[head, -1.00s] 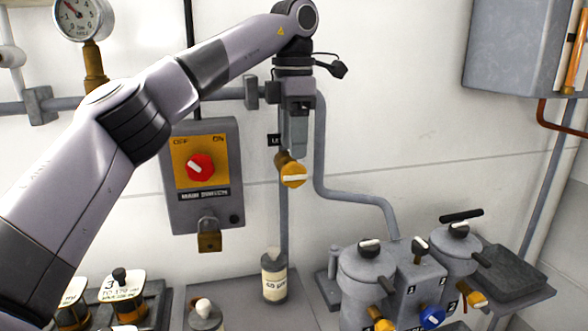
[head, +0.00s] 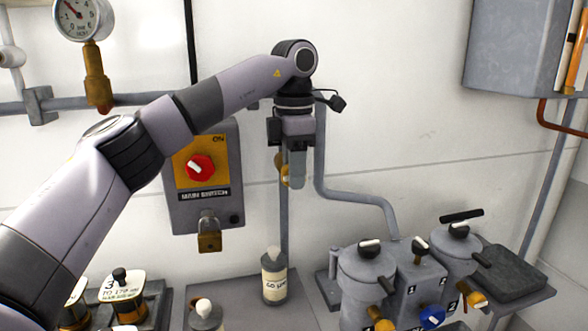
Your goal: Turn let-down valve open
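The let-down valve (head: 283,174) is a small brass-yellow knob low on a vertical grey pipe on the white wall. Most of it, and the label above it, are hidden behind my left gripper (head: 297,180). The gripper points down, with its grey fingers in front of or beside the knob. I cannot tell whether they touch it or how far apart they are. My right gripper is not in view.
The main switch box (head: 228,198) with a red knob and a padlock (head: 209,234) is left of the valve. Below stand a labelled bottle (head: 274,278) and grey canisters (head: 364,280) with coloured knobs. A pipe (head: 352,197) bends right of the valve.

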